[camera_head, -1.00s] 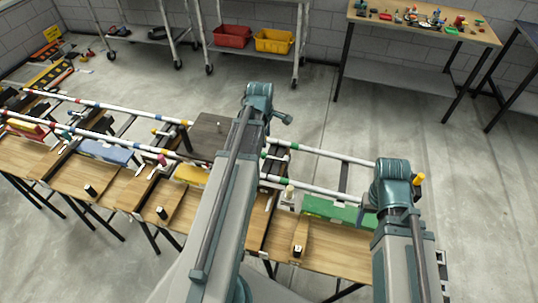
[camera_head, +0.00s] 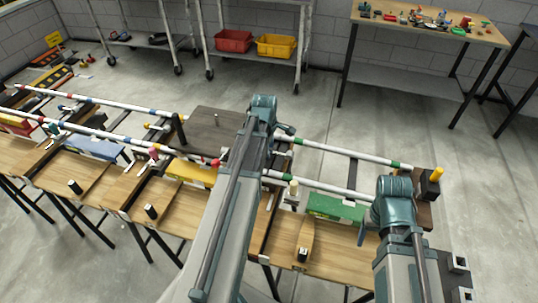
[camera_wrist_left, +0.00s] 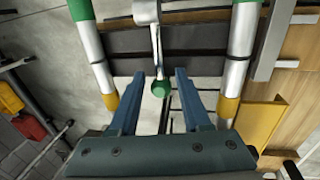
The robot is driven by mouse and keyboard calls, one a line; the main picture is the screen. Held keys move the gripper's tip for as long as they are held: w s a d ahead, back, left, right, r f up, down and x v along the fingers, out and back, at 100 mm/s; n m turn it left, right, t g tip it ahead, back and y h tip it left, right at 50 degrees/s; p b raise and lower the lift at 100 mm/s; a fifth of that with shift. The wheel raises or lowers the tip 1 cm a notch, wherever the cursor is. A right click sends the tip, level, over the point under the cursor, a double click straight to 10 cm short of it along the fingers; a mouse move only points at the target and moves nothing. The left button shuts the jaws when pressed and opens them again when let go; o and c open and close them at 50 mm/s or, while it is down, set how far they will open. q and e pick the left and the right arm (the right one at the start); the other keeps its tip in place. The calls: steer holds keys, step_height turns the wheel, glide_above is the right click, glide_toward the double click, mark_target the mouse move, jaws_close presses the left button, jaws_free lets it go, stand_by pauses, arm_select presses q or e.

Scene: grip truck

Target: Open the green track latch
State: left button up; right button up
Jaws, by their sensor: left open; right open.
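The green track's white rails with green bands (camera_head: 318,185) run along the benches, with a green block (camera_head: 335,207) beside them. In the left wrist view, a white lever with a round green knob (camera_wrist_left: 160,89) hangs between a rail with a green band and one with a yellow band. My left gripper (camera_wrist_left: 160,76) is open; its fingers stand either side of the knob with gaps on both sides. Whether the knob is at finger depth is unclear. In the head view, my left gripper (camera_head: 284,130) is largely hidden behind its wrist. My right gripper (camera_head: 362,232) is partly hidden beside the green block.
The other track sections, with blue and yellow blocks (camera_head: 190,171), lie to the left. A dark plate (camera_head: 213,130) lies near the left arm. A yellow peg (camera_head: 436,174) stands at the right end. Shelves with red and yellow bins (camera_head: 275,45) are behind.

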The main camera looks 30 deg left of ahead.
arm_select(q)
steer(key=shift+f, duration=0.2)
jaws_close()
steer(key=shift+a, duration=0.2)
stand_by(1.2)
